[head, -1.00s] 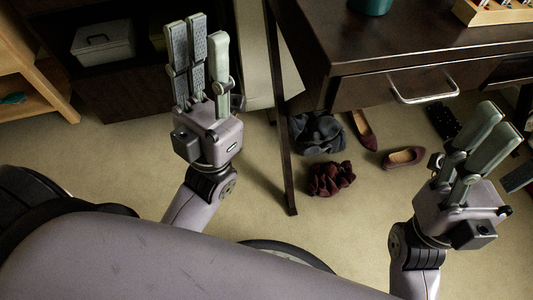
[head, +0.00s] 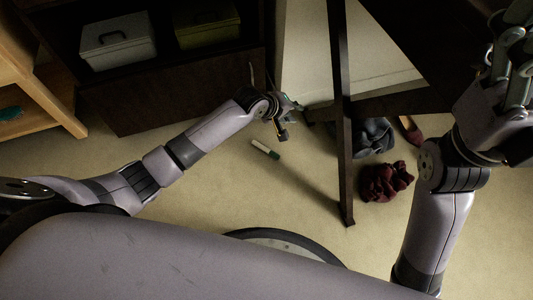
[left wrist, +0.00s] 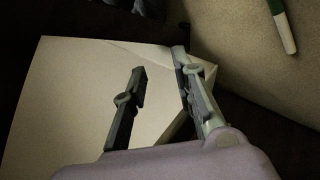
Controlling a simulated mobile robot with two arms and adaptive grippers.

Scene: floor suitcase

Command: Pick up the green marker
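The green marker (head: 265,149), green at one end and white along the rest, lies on the carpet in the head view. Its end also shows at the top right of the left wrist view (left wrist: 283,27). My left gripper (head: 290,106) is low over the floor, beyond the marker and apart from it. Its two fingers stand apart with nothing between them in the left wrist view (left wrist: 160,80). My right gripper (head: 515,50) is at the upper right of the head view, its fingertips cut off by the edge.
The desk's dark leg (head: 345,140) stands right of the left gripper. A maroon cloth item (head: 385,182), grey-blue cloth (head: 372,138) and a shoe (head: 409,129) lie beyond it. A dark cabinet (head: 190,85) stands behind; the carpet around the marker is clear.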

